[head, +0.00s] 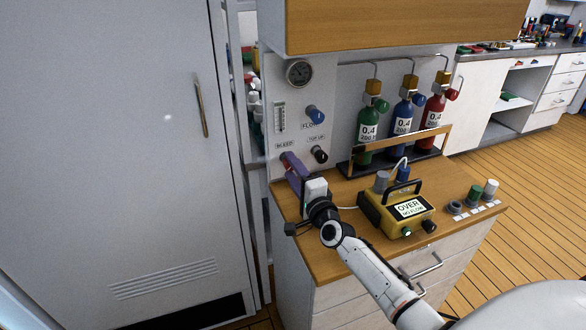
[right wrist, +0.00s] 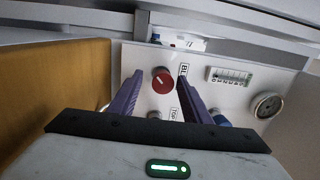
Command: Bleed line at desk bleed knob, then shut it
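The red bleed knob (right wrist: 162,80) with a white pointer mark sits on the white wall panel (right wrist: 222,102), beside a partly covered label. My right gripper (right wrist: 159,77) is open, with its two purple fingers on either side of the knob. I cannot tell whether they touch it. In the head view the right gripper (head: 287,160) reaches the panel just below the BLEED label (head: 284,144), and its fingers largely hide the knob. The yellow meter (head: 398,207) on the desk reads OVER, NO FLOW. My left gripper is not in view.
A blue FLOW knob (head: 315,114), a black TOP UP knob (head: 319,154) and a round gauge (head: 300,72) are on the same panel. Green, blue and red cylinders (head: 404,119) stand behind a wooden rail at right. A grey door (head: 120,130) is at left.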

